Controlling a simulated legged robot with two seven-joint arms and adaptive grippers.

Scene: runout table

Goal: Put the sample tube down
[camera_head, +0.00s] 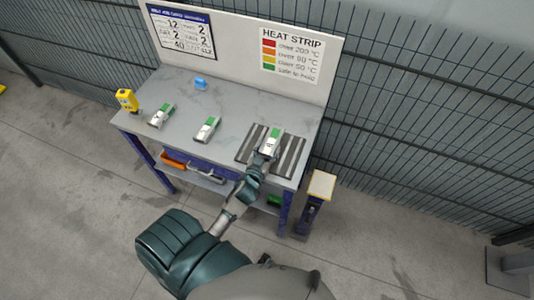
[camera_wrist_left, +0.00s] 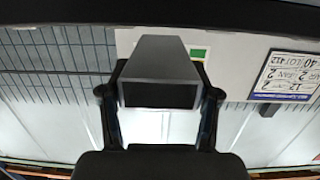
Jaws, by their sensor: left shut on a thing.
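The sample tube (camera_head: 272,142) is a short grey rectangular tube with a green patch on top. In the head view it is over the dark slatted rack (camera_head: 292,158) at the right end of the table. My left gripper (camera_head: 265,157) is shut on its near end. In the left wrist view the tube (camera_wrist_left: 160,75) sits between the two fingers, its rectangular end facing the camera. I cannot tell whether the tube touches the slats. My right gripper is not in view.
Two similar green-marked tubes lie on the table (camera_head: 235,108), one at the middle (camera_head: 207,130) and one at the left (camera_head: 161,115). A yellow device (camera_head: 127,100) stands at the left edge and a blue item (camera_head: 200,82) at the back. A yellow-topped post (camera_head: 320,186) stands right of the table.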

